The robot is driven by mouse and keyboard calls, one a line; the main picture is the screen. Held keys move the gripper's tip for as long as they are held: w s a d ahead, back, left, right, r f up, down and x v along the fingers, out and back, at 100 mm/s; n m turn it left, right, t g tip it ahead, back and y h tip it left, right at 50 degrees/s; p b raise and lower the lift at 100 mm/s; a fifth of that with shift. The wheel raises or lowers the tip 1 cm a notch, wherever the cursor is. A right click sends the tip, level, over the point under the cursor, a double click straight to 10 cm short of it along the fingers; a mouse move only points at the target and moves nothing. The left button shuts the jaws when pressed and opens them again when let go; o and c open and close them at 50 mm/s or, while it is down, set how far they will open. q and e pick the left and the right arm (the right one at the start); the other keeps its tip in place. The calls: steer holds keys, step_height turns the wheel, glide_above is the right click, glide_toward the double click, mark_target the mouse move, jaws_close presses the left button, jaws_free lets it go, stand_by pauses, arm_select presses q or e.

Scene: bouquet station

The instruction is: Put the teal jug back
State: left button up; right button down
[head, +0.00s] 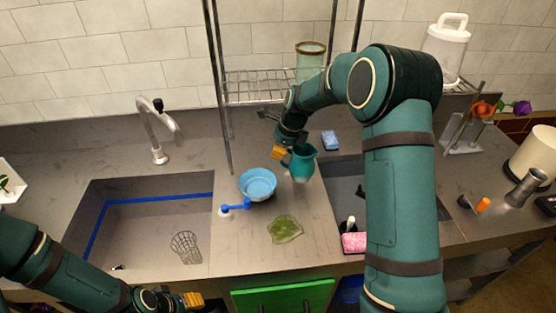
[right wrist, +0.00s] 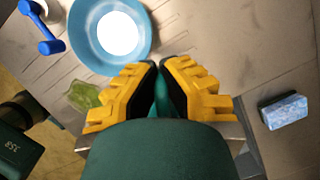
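The teal jug (head: 303,164) is between the blue bowl and the right basin. It looks upright; I cannot tell whether its base touches the counter. My right gripper (head: 281,154) is at the jug's left side, by its handle. In the right wrist view its yellow fingers (right wrist: 160,85) are nearly together, with a narrow strip of teal between them, so it looks shut on the jug. The jug's grasped part is mostly hidden. My left gripper (head: 192,300) is low at the bottom edge, away from the jug; its opening is not clear.
A blue bowl (head: 257,184), a blue tool (head: 236,206) and a green cloth-like piece (head: 285,229) lie on the middle counter. A blue sponge (head: 330,141) lies behind right. A wire shelf (head: 256,87) holds a glass vase (head: 310,60). The left sink (head: 140,235) contains a wire basket (head: 185,246).

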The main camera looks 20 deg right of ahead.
steer(key=shift+w+f, duration=0.1)
steer(key=shift+f, duration=1.7)
steer(key=shift+r, duration=0.1)
steer(key=c, duration=1.6)
jaws_free()
steer(key=shift+f+b, duration=0.2)
steer(key=shift+b, duration=0.1)
steer(key=o, duration=0.5)
steer(key=shift+c, duration=0.2)
steer(key=shift+r, duration=0.1)
